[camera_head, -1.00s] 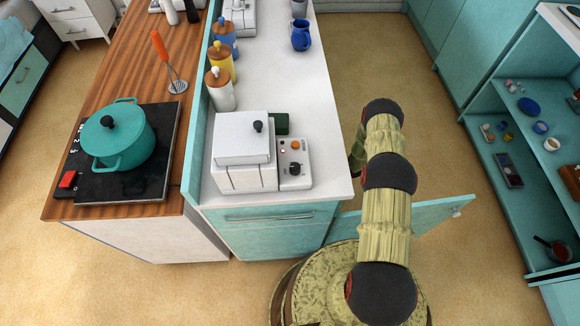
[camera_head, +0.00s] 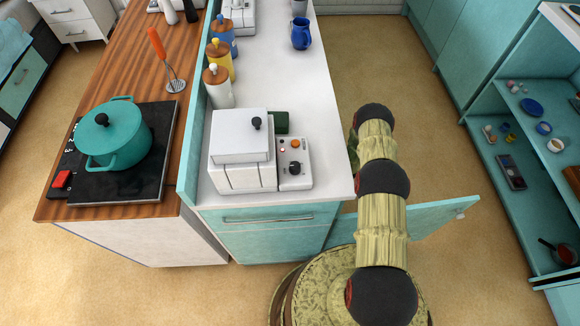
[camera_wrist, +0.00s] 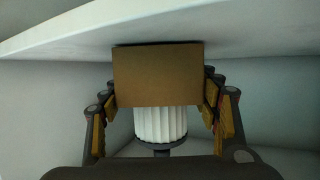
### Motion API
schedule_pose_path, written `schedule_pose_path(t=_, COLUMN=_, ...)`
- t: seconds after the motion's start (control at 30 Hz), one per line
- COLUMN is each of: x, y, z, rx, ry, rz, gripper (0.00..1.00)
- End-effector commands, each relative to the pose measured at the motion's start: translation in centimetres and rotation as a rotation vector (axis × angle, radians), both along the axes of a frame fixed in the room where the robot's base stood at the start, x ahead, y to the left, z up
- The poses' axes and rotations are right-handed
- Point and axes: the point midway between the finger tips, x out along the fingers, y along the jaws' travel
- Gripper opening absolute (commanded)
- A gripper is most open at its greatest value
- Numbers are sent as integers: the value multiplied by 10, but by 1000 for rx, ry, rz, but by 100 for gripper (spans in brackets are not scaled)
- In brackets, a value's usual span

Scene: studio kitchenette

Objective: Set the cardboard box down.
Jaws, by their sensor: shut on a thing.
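The cardboard box (camera_wrist: 158,76) is a plain brown block in the middle of the wrist view. The box's upper edge in the picture meets a white panel (camera_wrist: 240,30), with a thin dark line of shadow there. I cannot tell for sure whether it bears on that panel.
In the head view, a teal door (camera_head: 435,218) stands open beside my arm. The white counter (camera_head: 300,95) carries a white appliance (camera_head: 240,150). Open shelves (camera_head: 515,150) stand at the right.

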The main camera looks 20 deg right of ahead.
Motion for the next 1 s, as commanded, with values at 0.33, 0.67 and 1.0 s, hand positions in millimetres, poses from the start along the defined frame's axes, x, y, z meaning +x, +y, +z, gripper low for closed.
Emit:
schedule_pose_path(t=0.33, x=0, y=0, z=-3, rx=1, ry=1, rz=0, gripper=74)
schedule_pose_path(t=0.67, x=0, y=0, z=-3, rx=1, ry=1, rz=0, gripper=80)
schedule_pose_path(t=1.0, x=-15, y=-23, z=12, rx=0, ry=1, rz=-4, gripper=80)
